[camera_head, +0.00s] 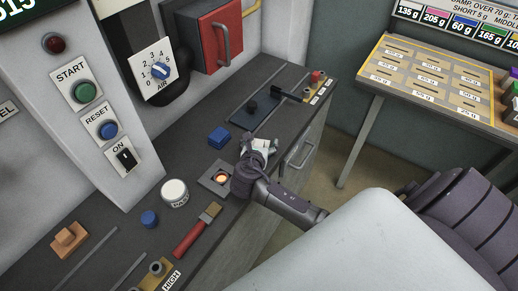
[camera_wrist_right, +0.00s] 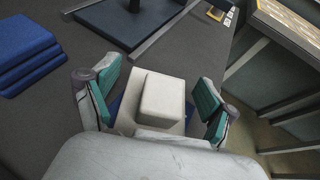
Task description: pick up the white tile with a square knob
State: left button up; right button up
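The white tile with a square knob (camera_wrist_right: 161,97) lies in the middle of the right wrist view, knob up. Blue edges show beside it, low down; I cannot tell what they belong to. My right gripper (camera_wrist_right: 158,88) is open, with its two green-padded fingers on either side of the tile. There is a visible gap between the pads and the knob. In the head view the right gripper (camera_head: 262,147) is over the dark bench top and mostly hides the tile. My left gripper is not in view.
A blue block (camera_head: 218,137) lies left of the gripper, and a dark blue plate with a black knob (camera_head: 252,107) lies beyond it. A glowing round fitting (camera_head: 221,178), a white jar (camera_head: 174,192) and a red-handled brush (camera_head: 197,231) are nearer. A drawer handle (camera_head: 301,154) is on the bench front.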

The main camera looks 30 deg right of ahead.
jog(key=c, duration=1)
jog(key=shift+r, duration=0.1)
